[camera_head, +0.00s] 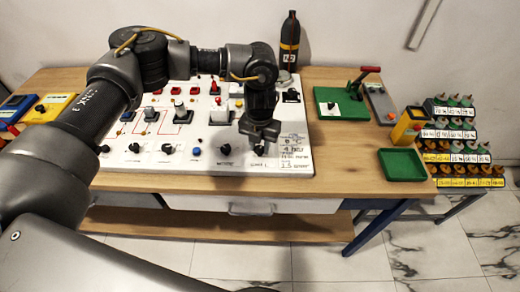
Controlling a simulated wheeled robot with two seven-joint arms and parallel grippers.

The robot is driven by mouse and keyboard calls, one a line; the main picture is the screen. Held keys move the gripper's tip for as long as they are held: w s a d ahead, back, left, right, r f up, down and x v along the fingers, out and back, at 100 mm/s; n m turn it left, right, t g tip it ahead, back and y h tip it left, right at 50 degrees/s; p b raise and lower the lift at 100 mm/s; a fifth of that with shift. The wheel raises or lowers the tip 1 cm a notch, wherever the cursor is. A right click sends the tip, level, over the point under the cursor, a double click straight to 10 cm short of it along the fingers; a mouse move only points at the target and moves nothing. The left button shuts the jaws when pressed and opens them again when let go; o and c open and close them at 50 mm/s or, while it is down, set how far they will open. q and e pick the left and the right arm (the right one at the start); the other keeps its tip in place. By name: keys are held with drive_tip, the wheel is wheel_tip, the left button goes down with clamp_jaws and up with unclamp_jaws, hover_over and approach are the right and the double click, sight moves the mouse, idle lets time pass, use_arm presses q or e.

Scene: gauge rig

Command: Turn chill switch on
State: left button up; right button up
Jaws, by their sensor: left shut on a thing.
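A white control panel (190,162) lies on the wooden table, with rows of knobs, switches and buttons. My left gripper (259,143) reaches down over its front right part. It is shut on a black knob (259,150) in the front row, which the fingers mostly cover. Another black knob (225,149) sits just left of it, and a blue button (196,151) is further left. The small labels are too blurred to read, so I cannot tell which control is the chill switch. My right gripper is not in view.
A dark bottle (289,45) stands behind the panel. To the right are a green board with a red-handled lever (341,101), a yellow block (408,125), a green tray (402,164) and a tiered rack (456,137).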

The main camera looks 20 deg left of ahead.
sight(260, 149)
use_arm(q)
drive_tip(key=shift+m+b, duration=0.35)
drive_tip(key=shift+m, duration=0.25)
drive_tip(key=o, duration=1)
drive_tip(key=shift+c, duration=0.2)
drive_tip(key=shift+r+b, duration=0.3)
drive_tip(key=shift+r, duration=0.2)
wheel_tip(260, 149, up, 10)
drive_tip(key=b, duration=0.1)
drive_tip(key=shift+f, duration=0.1)
